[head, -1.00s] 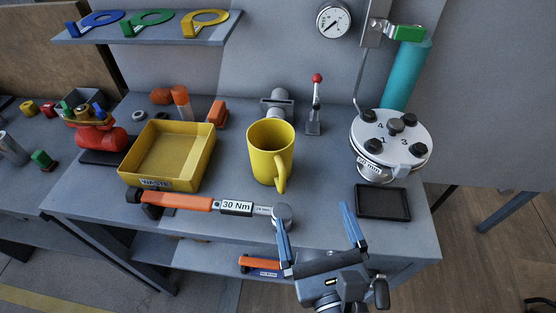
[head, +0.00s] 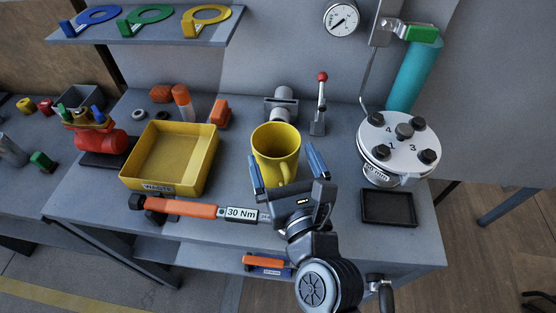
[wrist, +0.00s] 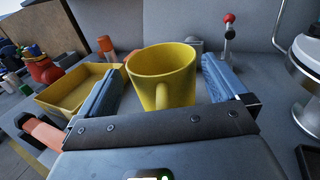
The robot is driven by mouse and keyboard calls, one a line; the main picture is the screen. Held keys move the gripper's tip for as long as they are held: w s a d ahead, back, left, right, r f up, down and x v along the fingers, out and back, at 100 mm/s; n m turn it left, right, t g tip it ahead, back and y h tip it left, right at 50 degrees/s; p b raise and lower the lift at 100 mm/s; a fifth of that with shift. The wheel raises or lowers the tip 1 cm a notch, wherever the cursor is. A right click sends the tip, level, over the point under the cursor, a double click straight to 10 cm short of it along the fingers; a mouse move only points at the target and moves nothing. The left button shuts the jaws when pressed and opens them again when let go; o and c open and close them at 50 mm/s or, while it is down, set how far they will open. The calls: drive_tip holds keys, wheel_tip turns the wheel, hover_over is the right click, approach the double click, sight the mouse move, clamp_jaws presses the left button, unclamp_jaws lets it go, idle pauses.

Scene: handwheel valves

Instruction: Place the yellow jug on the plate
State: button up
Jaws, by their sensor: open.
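The yellow jug (head: 275,141) stands upright on the grey bench, its handle facing my gripper. My gripper (head: 283,164) is open at the jug's near side, with one blue finger to either side of the jug's lower front and handle. In the wrist view the jug (wrist: 160,75) appears between the two spread fingers, with nothing gripped; whether a finger touches it I cannot tell. A black square plate with a raised rim (head: 388,208) lies empty at the bench's front right.
An orange torque wrench (head: 185,208) lies along the front, partly behind my gripper. A lever with a red knob (head: 320,105) and a round numbered flange (head: 400,145) stand behind and right. Bench between jug and plate is clear.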

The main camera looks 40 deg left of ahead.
drive_tip(key=shift+x, duration=0.95)
drive_tip(key=c, duration=1.3)
